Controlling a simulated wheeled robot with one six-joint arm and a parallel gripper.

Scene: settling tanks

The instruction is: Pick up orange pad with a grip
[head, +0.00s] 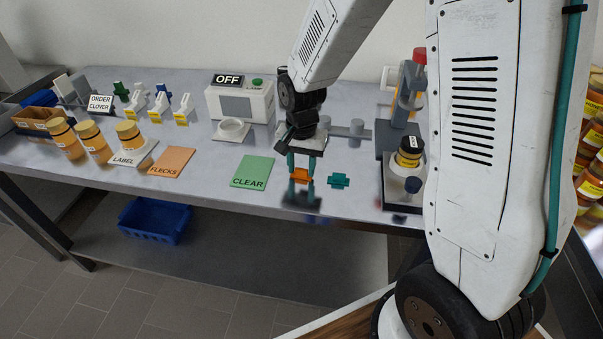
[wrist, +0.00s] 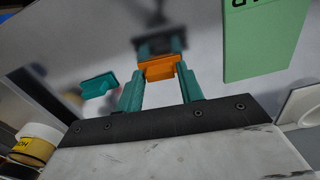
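The orange pad (head: 301,176) is at the front part of the metal table, low between my fingertips. In the wrist view the orange pad (wrist: 160,69) shows in the middle, with a teal finger close on either side of its raised grip. My gripper (head: 300,167) points down at the pad; it also shows in the wrist view (wrist: 161,82). The fingers stand about a grip's width apart. I cannot tell whether they press on it. The pad appears at or very near the table; its underside is hidden.
A teal pad (head: 339,181) lies just right of my gripper. A green CLEAR mat (head: 252,172) and an orange FLECKS mat (head: 172,162) lie to the left. A grey stand (head: 394,140) with a jar (head: 410,150) is to the right. The table's front edge is close.

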